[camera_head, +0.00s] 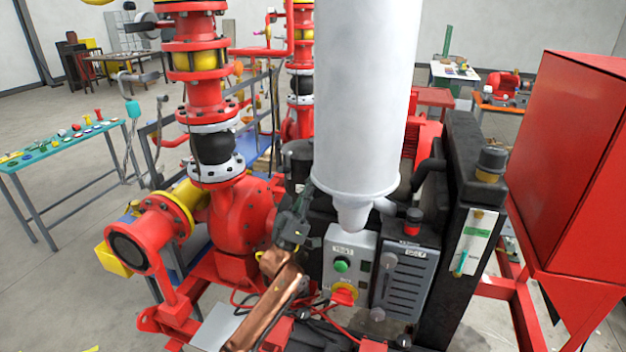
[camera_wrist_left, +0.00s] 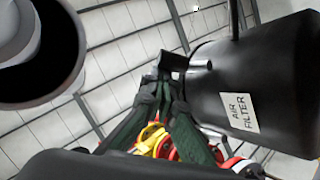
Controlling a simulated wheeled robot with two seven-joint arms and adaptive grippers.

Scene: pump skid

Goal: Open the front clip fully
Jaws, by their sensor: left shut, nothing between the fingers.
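My left gripper (camera_head: 293,226) is on the end of the copper-coloured arm at the lower middle of the head view, just left of the grey control box. In the left wrist view its dark green fingers (camera_wrist_left: 168,68) meet at the tips, with nothing visible between them. The black air filter canister (camera_wrist_left: 270,75), labelled "AIR FILTER", lies right of the fingertips. A small grey tab (camera_wrist_left: 200,64) sticks out at its near end, close beside the fingertips. It may be the front clip; I cannot tell whether it is latched or whether the fingers touch it. My right gripper is not in view.
A large white cylinder (camera_head: 362,90) hangs over the skid and blocks much of the head view. The control box (camera_head: 347,258) has a green button and a red knob. Red pump piping (camera_head: 240,215) stands left, a black radiator (camera_head: 455,230) and red cabinet (camera_head: 570,165) right.

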